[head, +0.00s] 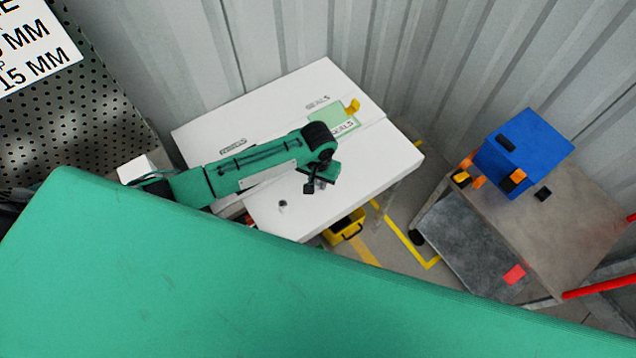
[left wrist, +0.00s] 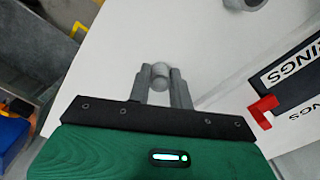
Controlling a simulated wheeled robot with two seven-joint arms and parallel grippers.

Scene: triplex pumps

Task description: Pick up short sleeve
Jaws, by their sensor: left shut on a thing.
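My left gripper (head: 311,188) is over the white table (head: 260,140) in the head view. In the left wrist view my left gripper (left wrist: 160,76) is shut on a small grey round piece (left wrist: 160,69), which looks like the short sleeve. The piece sits between the fingertips, with the white table top behind it. I cannot tell whether it touches the table. A second small grey piece (head: 283,204) stands on the table, to the left of the gripper in the head view. A grey ring-like piece also shows at the top edge of the left wrist view (left wrist: 243,4). My right gripper is not visible.
A green SEALS mat (head: 333,121) with a yellow part (head: 352,107) lies toward the table's back. A yellow bin (head: 345,228) is below the front edge. A cart (head: 540,215) with a blue box (head: 525,150) stands right. The table's right part is clear.

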